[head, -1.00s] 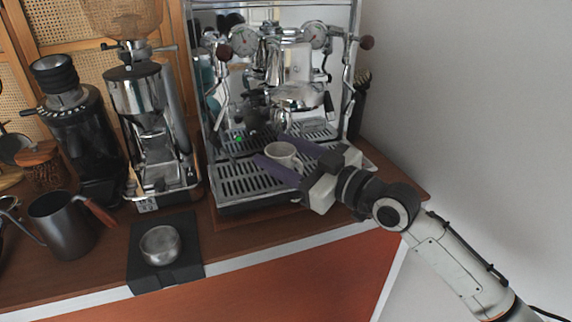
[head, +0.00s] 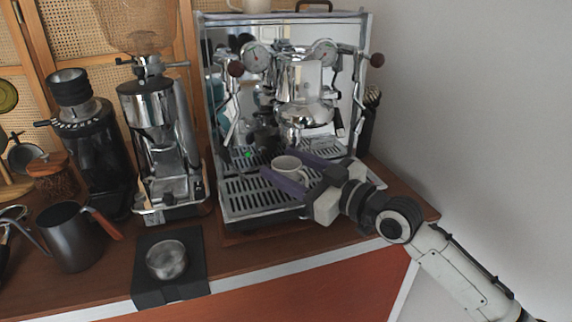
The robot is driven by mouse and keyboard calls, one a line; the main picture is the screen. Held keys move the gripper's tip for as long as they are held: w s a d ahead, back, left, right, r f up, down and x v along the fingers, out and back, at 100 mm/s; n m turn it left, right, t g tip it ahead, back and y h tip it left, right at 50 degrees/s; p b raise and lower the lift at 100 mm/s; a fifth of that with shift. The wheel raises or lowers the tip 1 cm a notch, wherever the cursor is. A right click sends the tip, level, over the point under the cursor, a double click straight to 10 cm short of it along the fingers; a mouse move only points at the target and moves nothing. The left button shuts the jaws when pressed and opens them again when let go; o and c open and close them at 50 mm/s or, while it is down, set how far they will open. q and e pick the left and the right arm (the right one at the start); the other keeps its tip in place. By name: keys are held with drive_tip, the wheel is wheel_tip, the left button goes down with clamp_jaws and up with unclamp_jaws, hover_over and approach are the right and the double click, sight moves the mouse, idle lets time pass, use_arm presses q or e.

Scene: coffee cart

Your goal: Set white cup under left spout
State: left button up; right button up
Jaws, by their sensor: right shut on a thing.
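A white cup (head: 287,164) is upright over the drip tray (head: 245,193) of the chrome espresso machine (head: 296,78). My right gripper (head: 285,172) is shut on the cup, with one purple finger in front of it and one behind. The cup's lower part is partly hidden by the front finger, so I cannot tell whether it touches the tray. The group head with its spouts (head: 301,131) is above and behind the cup; the separate spouts are hard to make out. My left gripper is not in view.
A coffee grinder (head: 154,130) and a black grinder (head: 92,146) stand left of the machine. A white wall is at the right.

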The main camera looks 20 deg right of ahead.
idle(0.3)
drive_tip(key=o, duration=1.4)
drive_tip(key=shift+s, duration=0.1)
drive_tip(key=shift+c, duration=0.2)
drive_tip(key=shift+d+r, duration=0.1)
drive_tip(key=shift+d, duration=0.05)
drive_tip(key=shift+s+d, duration=0.2)
drive_tip(key=v, duration=0.3)
drive_tip(key=b+v, duration=0.1)
drive_tip(key=v, duration=0.4)
drive_tip(key=shift+s+a+f, duration=0.1)
drive_tip(key=shift+s+f, duration=0.15)
drive_tip(key=shift+s, duration=0.2)
drive_tip(key=shift+s+r, duration=0.1)
drive_tip(key=shift+s, duration=0.3)
